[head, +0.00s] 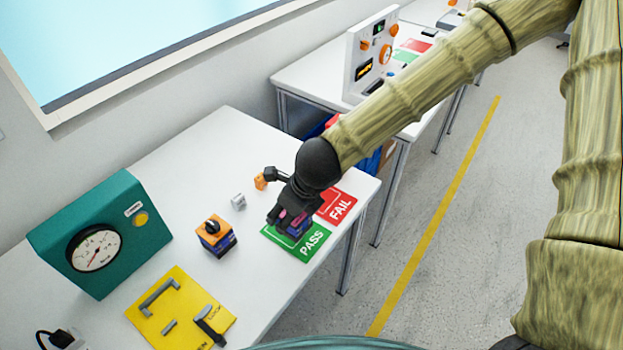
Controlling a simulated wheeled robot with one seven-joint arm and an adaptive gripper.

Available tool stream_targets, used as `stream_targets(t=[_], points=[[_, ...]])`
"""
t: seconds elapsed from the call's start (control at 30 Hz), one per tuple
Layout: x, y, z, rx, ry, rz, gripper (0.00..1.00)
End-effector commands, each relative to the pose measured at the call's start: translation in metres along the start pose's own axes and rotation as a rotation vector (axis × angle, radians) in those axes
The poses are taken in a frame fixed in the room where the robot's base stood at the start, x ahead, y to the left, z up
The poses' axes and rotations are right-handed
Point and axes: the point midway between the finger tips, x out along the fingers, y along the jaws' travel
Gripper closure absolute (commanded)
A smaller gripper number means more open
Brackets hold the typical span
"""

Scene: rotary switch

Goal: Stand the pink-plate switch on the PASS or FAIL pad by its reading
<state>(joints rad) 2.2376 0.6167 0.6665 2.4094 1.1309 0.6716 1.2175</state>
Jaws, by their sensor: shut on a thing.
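The pink-plate switch (293,226) shows as a small purple-blue block with a bit of pink, at the green PASS pad (284,252). My gripper (285,212) is shut on it from above and hides most of it, including its knob. The block is over the upper part of the PASS pad, near the edge beside the red FAIL pad (336,206). I cannot tell whether it touches the pad. The tester (110,235) is a teal box with a round dial (95,249) and an amber lamp, at the left. Its reading is too small to read.
An orange-plate switch (215,233) stands mid-table. A grey part (238,201) and a small orange piece (261,181) lie behind it. A yellow fixture plate (178,310) with grey brackets lies in front. The white table's (205,143) right edge is close to the pads.

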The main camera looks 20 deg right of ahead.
Motion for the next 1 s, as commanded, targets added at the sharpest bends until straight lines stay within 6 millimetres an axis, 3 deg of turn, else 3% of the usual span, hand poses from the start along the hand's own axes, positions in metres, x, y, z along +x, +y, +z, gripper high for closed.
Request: stream_targets(t=[0.17,0.6,1.0], points=[[0.001,-0.027,0.007,0.0,-0.002,0.0,0.78],[0.022,-0.12,0.024,0.004,0.006,0.003,0.78],[0.03,-0.155,0.029,0.003,0.006,0.003,0.78]])
